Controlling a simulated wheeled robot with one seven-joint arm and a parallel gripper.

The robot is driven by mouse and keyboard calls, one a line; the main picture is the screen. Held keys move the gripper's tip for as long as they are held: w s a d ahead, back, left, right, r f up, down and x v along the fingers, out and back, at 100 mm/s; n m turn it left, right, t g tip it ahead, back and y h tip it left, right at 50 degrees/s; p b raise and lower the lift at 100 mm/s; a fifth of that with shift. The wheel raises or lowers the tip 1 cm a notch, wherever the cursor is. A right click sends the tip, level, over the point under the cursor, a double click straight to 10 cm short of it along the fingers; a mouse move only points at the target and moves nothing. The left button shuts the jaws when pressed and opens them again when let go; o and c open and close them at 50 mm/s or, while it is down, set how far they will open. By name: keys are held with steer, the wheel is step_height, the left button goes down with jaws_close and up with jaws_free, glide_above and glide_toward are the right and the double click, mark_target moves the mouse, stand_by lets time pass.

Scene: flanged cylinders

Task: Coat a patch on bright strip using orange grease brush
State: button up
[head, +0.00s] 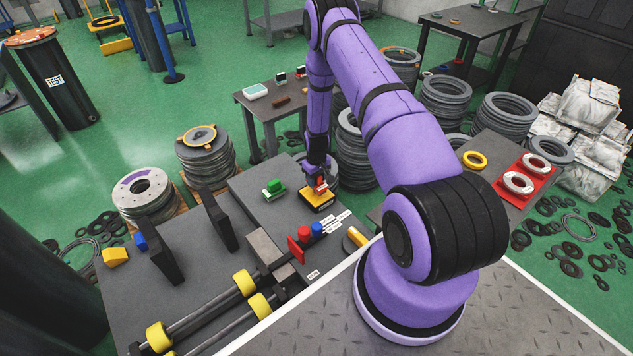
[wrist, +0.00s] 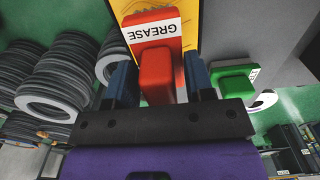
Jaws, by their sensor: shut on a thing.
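My gripper (head: 318,172) is at the far end of the dark workbench. In the wrist view its two blue fingers (wrist: 160,80) are shut on the orange-red grease brush (wrist: 152,30), whose white label reads GREASE. The brush shows small in the head view (head: 321,186), right at a yellow-and-black tray (head: 317,202).
A green-handled brush or block (head: 274,188) stands left of the tray. Rods with yellow rings (head: 244,282) cross the front, and two dark upright plates (head: 219,220) stand at left. Bare bench lies between plates and bar.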

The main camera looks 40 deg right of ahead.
steer(key=shift+r, duration=2.1)
